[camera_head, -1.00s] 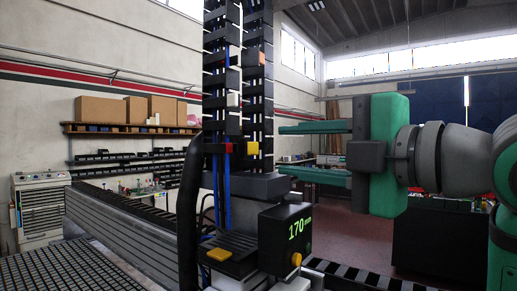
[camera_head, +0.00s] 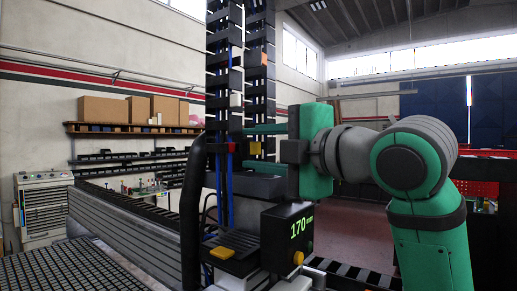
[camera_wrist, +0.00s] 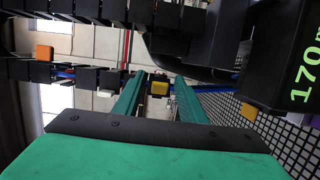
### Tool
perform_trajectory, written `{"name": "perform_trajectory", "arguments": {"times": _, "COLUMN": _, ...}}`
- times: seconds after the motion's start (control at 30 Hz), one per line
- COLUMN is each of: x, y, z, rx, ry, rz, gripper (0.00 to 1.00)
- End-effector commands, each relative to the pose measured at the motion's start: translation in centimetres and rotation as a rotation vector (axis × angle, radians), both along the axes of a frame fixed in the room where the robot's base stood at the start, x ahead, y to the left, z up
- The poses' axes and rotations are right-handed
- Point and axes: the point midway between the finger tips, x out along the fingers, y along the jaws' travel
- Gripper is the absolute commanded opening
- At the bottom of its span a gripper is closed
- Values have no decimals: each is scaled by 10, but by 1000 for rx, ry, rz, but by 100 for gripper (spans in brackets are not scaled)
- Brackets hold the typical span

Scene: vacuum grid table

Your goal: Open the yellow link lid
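The yellow link lid (camera_head: 256,148) is a small yellow block on the lower part of the upright black cable chain (camera_head: 257,100). In the wrist view the yellow lid (camera_wrist: 159,89) shows in the gap between my two green fingers. My gripper (camera_wrist: 160,77) is open, with a finger on each side of the lid and a visible space to both. In the head view my gripper (camera_head: 250,146) points left at the chain, its upper finger just above the lid's level. I cannot tell whether the fingertips reach the lid's depth.
A black box with a green 170 display (camera_head: 288,235) stands below my gripper. A red block (camera_head: 231,148) and an orange block (camera_head: 264,58) sit on the chain. A thick black hose (camera_head: 191,195) runs on the left. A slotted grid table (camera_head: 75,270) lies at lower left.

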Motion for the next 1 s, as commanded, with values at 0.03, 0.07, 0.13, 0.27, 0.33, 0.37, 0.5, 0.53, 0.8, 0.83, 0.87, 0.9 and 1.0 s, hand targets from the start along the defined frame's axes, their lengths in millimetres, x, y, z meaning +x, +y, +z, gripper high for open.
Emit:
{"name": "perform_trajectory", "arguments": {"times": 0.03, "x": 0, "y": 0, "z": 0, "rx": 0, "ry": 0, "rz": 0, "gripper": 38}}
{"name": "perform_trajectory", "arguments": {"times": 0.07, "x": 0, "y": 0, "z": 0, "rx": 0, "ry": 0, "rz": -1, "gripper": 38}}
{"name": "perform_trajectory", "arguments": {"times": 0.13, "x": 0, "y": -1, "z": 0, "rx": 0, "ry": 0, "rz": -1, "gripper": 28}}
{"name": "perform_trajectory", "arguments": {"times": 0.27, "x": 0, "y": -1, "z": 0, "rx": 0, "ry": 0, "rz": -2, "gripper": 6}}
{"name": "perform_trajectory", "arguments": {"times": 0.33, "x": 0, "y": -1, "z": 0, "rx": 0, "ry": 0, "rz": -1, "gripper": 6}}
{"name": "perform_trajectory", "arguments": {"times": 0.37, "x": 0, "y": -1, "z": 0, "rx": 0, "ry": 0, "rz": 0, "gripper": 6}}
{"name": "perform_trajectory", "arguments": {"times": 0.5, "x": 1, "y": -2, "z": 0, "rx": 1, "ry": 1, "rz": 18, "gripper": 6}}
{"name": "perform_trajectory", "arguments": {"times": 0.53, "x": 1, "y": -3, "z": 0, "rx": 1, "ry": 1, "rz": 26, "gripper": 6}}
{"name": "perform_trajectory", "arguments": {"times": 0.8, "x": 6, "y": -6, "z": 0, "rx": 5, "ry": 3, "rz": 175, "gripper": 6}}
{"name": "perform_trajectory", "arguments": {"times": 0.83, "x": 7, "y": -7, "z": 0, "rx": 5, "ry": 3, "rz": 197, "gripper": 6}}
{"name": "perform_trajectory", "arguments": {"times": 0.87, "x": 8, "y": -8, "z": 0, "rx": 5, "ry": 3, "rz": 221, "gripper": 6}}
{"name": "perform_trajectory", "arguments": {"times": 0.9, "x": 9, "y": -8, "z": 0, "rx": 5, "ry": 3, "rz": 254, "gripper": 6}}
{"name": "perform_trajectory", "arguments": {"times": 1.0, "x": 11, "y": -10, "z": 0, "rx": 5, "ry": 3, "rz": 334, "gripper": 6}}
